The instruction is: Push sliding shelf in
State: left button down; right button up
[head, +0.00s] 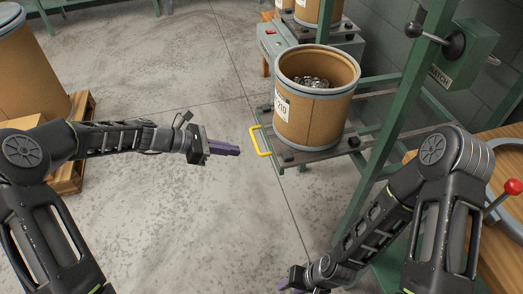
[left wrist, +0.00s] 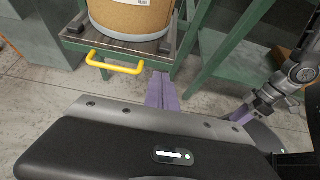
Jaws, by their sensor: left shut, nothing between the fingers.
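The sliding shelf (head: 317,153) is a grey plate on a green frame and sticks out from the green rack. A yellow handle (head: 260,141) is on its left edge, and the handle also shows in the left wrist view (left wrist: 114,64). A brown drum (head: 313,115) with a grey rim and metal parts inside stands on the shelf. My left gripper (head: 238,150) has purple fingers, shut and empty, a little left of the handle and apart from it. My right gripper (head: 284,284) is low at the bottom edge, its fingers mostly cut off.
A green rack post (head: 391,120) rises right of the shelf. A second shelf with drums (head: 318,10) stands behind. A wooden table (head: 492,240) with a red-knobbed lever is at the right. Drums on a pallet (head: 75,165) are at the left. The floor between is clear.

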pick_arm(q)
jog(key=b, duration=0.1)
send_near(282, 154)
notch_tip(282, 154, down, 3)
jog(key=d, duration=0.1)
jog(key=w+d, duration=0.1)
jog(key=d, duration=0.2)
jog(key=shift+w+d+f+b, duration=0.1)
jog(key=shift+w+f+b, duration=0.15)
jog(key=shift+w+b, duration=0.05)
jog(key=shift+w+d, duration=0.2)
jog(key=shift+d, duration=0.3)
